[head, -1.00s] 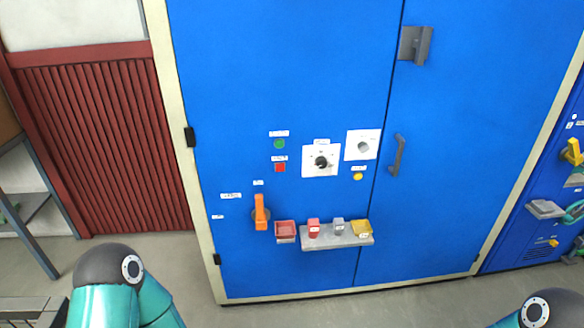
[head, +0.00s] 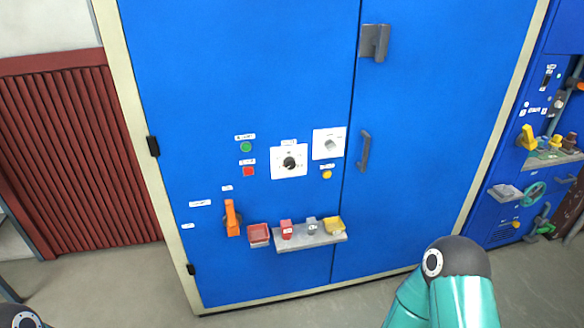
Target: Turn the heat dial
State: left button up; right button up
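In the head view, a black round dial (head: 289,163) sits on a white square plate on the blue cabinet door. A second white plate (head: 328,144) with a grey round part is just up and right of it. I cannot read the labels, so I cannot tell which is the heat dial. Teal and black links of my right arm show at the lower right, and a dark piece of my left arm shows at the lower left corner. Neither gripper is in view, and no part of my arms touches the cabinet.
A green button (head: 246,147), a red button (head: 249,171) and a yellow button (head: 327,174) surround the plates. An orange lever (head: 232,218), a red tray (head: 259,236) and a grey shelf (head: 290,246) with small blocks are below. A door handle (head: 365,151) stands out at right.

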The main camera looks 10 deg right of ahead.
aim_at(290, 163)
jog(key=u, duration=0.05)
jog(key=i, duration=1)
jog(key=z, duration=0.05)
